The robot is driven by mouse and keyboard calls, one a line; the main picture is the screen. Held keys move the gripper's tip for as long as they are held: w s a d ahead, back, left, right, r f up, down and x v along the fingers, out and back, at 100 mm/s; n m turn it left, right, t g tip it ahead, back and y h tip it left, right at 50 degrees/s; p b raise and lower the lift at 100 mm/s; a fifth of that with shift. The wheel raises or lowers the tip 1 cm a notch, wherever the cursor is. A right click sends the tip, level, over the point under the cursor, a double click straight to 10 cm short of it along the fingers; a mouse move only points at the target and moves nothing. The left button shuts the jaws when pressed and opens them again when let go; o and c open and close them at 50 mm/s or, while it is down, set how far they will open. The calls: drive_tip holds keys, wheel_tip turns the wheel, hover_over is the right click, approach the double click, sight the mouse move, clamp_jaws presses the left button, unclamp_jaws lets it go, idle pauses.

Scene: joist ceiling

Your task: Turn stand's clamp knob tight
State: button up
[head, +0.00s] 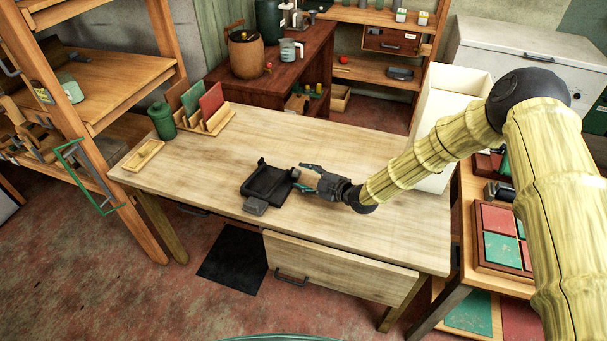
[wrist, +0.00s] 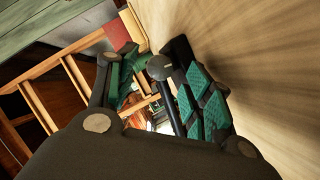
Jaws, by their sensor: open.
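The black stand (head: 266,183) rests on the wooden desk near its middle, with a grey foot at its front. Its clamp knob (wrist: 160,67) shows in the wrist view as a dark round end between my gripper's green-padded fingers. In the head view the knob is too small to make out clearly. My gripper (head: 301,177) is open just right of the stand, its fingers pointing left toward it. In the wrist view the fingers (wrist: 160,92) stand apart on either side of the knob. I cannot tell whether either finger touches it.
The desk (head: 350,220) is bare around the stand. A file rack (head: 205,122), a green canister (head: 162,120) and a small wooden tray (head: 143,156) stand at its left end. A white bin (head: 448,88) stands at the right, behind my arm.

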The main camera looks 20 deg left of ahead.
drive_tip(key=shift+w+a+f, duration=0.15)
drive_tip(key=shift+w+a, duration=0.1)
drive_tip(key=shift+a, duration=0.3)
drive_tip(key=c, duration=1)
drive_tip(key=shift+m+b, duration=0.3)
drive_tip(key=shift+b, duration=0.1)
drive_tip(key=shift+w+m+g+b, duration=0.15)
drive_tip(key=shift+m+g+b, duration=0.65)
drive_tip(key=shift+b, duration=0.3)
drive_tip(key=m+g, duration=0.1)
drive_tip(key=m+b, duration=0.1)
drive_tip(key=shift+w+r+m+g, duration=0.15)
drive_tip(key=shift+r+m+g, duration=0.05)
drive_tip(key=shift+m+g, duration=0.2)
drive_tip(key=m+g, duration=0.2)
drive_tip(key=m, duration=0.1)
drive_tip(key=shift+w+b, duration=0.25)
drive_tip(key=shift+b, duration=0.15)
drive_tip(key=shift+w+d+f+m+g+b, duration=0.1)
drive_tip(key=shift+m+g+b, duration=0.2)
drive_tip(key=shift+m+g, duration=0.35)
drive_tip(key=shift+w+m+g+b, duration=0.1)
drive_tip(key=shift+m+g+b, duration=0.2)
drive_tip(key=shift+m, duration=0.55)
drive_tip(key=shift+g+y, duration=0.25)
drive_tip(key=shift+y, duration=0.05)
